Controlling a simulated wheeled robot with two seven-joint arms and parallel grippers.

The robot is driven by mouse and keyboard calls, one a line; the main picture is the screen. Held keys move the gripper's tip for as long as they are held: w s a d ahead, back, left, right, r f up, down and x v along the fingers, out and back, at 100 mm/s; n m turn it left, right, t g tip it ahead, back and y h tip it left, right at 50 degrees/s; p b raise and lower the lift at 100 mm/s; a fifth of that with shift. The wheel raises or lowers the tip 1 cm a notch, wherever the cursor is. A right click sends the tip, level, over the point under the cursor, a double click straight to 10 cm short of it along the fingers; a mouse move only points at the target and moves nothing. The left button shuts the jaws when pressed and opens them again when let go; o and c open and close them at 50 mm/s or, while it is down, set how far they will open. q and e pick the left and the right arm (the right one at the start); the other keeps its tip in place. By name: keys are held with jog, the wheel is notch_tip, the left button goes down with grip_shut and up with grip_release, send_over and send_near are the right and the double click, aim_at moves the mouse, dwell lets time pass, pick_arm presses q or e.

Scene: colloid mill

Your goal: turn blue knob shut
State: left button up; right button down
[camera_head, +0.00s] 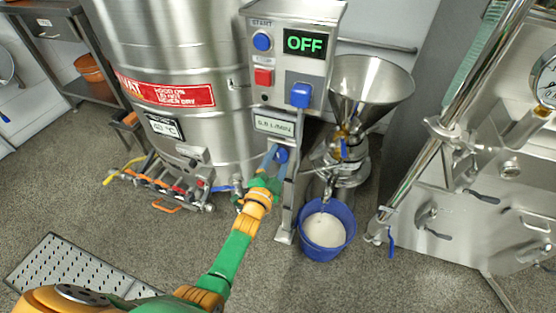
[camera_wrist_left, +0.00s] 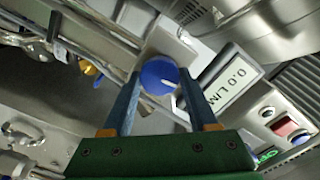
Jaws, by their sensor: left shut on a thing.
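The blue knob (camera_head: 281,155) sits on the grey control post, below the flow display (camera_head: 274,126). My left gripper (camera_head: 273,158) is shut on the knob, one blue finger on each side. The left wrist view also shows the gripper (camera_wrist_left: 160,88). The flow display in the left wrist view (camera_wrist_left: 233,84) appears to read 0.0 L/MIN. My right gripper is not in view.
The control box (camera_head: 290,55) has a green OFF display, a blue start button, a red button and a blue switch (camera_head: 300,95). A blue bucket (camera_head: 328,228) with pale contents stands below the steel hopper (camera_head: 370,85). A steel vat (camera_head: 180,60) stands left.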

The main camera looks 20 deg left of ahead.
pick_arm(q)
jog(key=shift+m, duration=0.9)
jog(key=o, duration=1.4)
jog(key=shift+c, duration=0.2)
jog(key=s+p, duration=0.1)
jog(key=s, duration=0.6)
jog(key=shift+p, duration=0.4)
jog(key=shift+a, duration=0.1)
